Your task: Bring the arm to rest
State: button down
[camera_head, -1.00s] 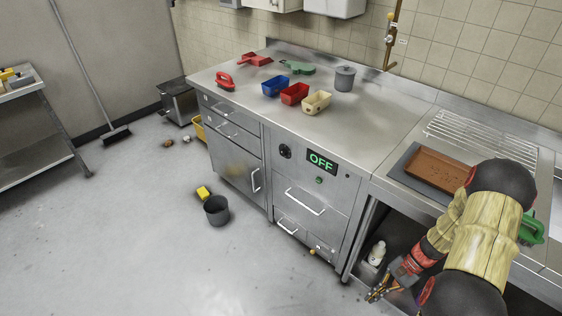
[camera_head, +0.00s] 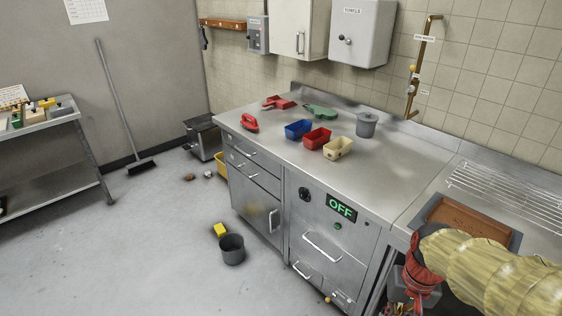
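My arm, in a yellowish sleeve, comes in from the lower right in the head view. It reaches in front of the sink-side counter and partly covers the brown tray (camera_head: 462,214). My gripper (camera_head: 398,308) hangs at the bottom edge of the picture, below the red wrist and in front of the open space under the counter. Its fingertips are small and partly cut off, so I cannot tell whether they are open or shut. I see nothing clearly held in it.
The steel counter (camera_head: 375,178) holds a blue bin (camera_head: 298,130), a red bin (camera_head: 317,139), a cream bin (camera_head: 338,149) and a grey lidded pot (camera_head: 366,126). A dark bucket (camera_head: 232,250) and yellow block (camera_head: 220,230) stand on the floor. Open floor lies left.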

jog(key=s+a+r+n+t, duration=0.1)
jog(key=a+r+n+t, duration=0.1)
jog(key=a+r, duration=0.2)
jog(key=s+a+r+n+t+p, duration=0.1)
jog(key=a+r, duration=0.4)
jog(key=r, duration=0.5)
jog(key=shift+s+a+r+n+t, duration=0.25)
jog(key=shift+n+t, duration=0.25)
jog(key=shift+t, duration=0.7)
jog(key=shift+s, duration=0.1)
